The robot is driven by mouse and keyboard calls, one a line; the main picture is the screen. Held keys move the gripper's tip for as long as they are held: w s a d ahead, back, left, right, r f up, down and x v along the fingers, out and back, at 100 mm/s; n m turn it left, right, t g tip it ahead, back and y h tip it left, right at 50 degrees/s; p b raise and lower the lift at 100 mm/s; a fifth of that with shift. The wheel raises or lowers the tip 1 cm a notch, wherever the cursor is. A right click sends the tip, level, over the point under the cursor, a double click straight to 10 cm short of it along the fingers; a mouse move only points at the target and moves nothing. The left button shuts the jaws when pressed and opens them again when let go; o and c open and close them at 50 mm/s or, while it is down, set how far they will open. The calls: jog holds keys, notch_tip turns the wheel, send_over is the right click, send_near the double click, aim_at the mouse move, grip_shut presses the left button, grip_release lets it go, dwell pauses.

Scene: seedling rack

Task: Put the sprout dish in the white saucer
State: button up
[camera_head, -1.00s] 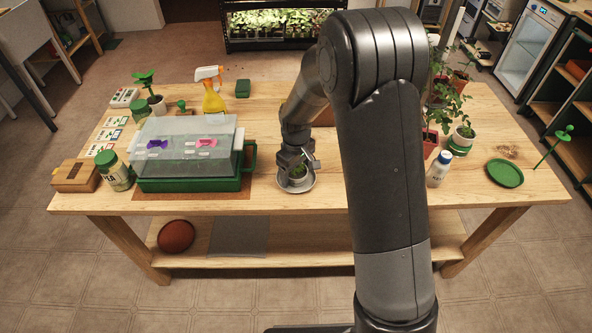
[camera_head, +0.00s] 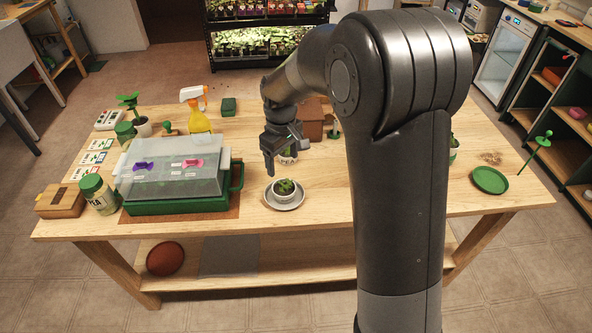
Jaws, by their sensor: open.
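The sprout dish (camera_head: 283,196), a small pale dish with green sprouts, sits in the white saucer (camera_head: 298,204) near the front middle of the table. It looks upright, with the saucer's rim showing around it. My gripper (camera_head: 270,171) is above and slightly behind the dish, apart from it, open and empty. Its fingers point down and are seen nearly edge-on.
A green propagator tray with a clear lid (camera_head: 172,165) stands left of the saucer. A green saucer (camera_head: 490,180) lies at the right. The front table edge is clear.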

jog(key=s+d+r+m+t, duration=0.2)
jog(key=s+d+r, duration=0.35)
jog(key=r, duration=0.35)
jog(key=s+d+r+m+t, duration=0.1)
jog(key=s+d+r+m, duration=0.1)
jog(key=s, duration=0.5)
jog(key=s+d+r+m+t, duration=0.1)
jog(key=s+d+r+m, duration=0.1)
jog(key=s, duration=0.5)
jog(key=s+d+r+m+t, duration=0.1)
jog(key=s+d+r+m, duration=0.1)
jog(key=s, duration=0.5)
jog(key=shift+d+r+m+t, duration=0.35)
jog(key=shift+d+m, duration=0.15)
jog(key=shift+d, duration=0.5)
